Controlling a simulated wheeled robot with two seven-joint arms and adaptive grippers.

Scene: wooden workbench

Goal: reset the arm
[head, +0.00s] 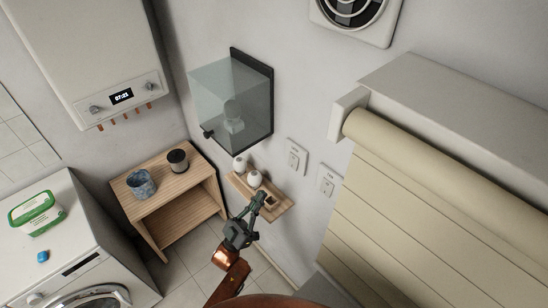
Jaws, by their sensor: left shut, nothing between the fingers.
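My left gripper (258,199) is at the small wooden wall shelf (283,211), with its dark fingers shut and nothing visible between them. Its copper-coloured arm comes up from the bottom of the head view. The fingertips are beside a small dark-and-tan item (271,200) on the shelf; I cannot tell whether they touch it. Two white rounded objects, one (254,178) nearer the gripper and one (240,162) farther up, stand at the shelf's left end. My right gripper is not in view.
A glass-fronted box (218,92) hangs on the wall above the shelf. A wooden cabinet (194,155) with a blue patterned cup (141,184) and a dark jar (177,161) stands left. A washing machine (75,225) is farther left. A roller blind (440,215) fills the right.

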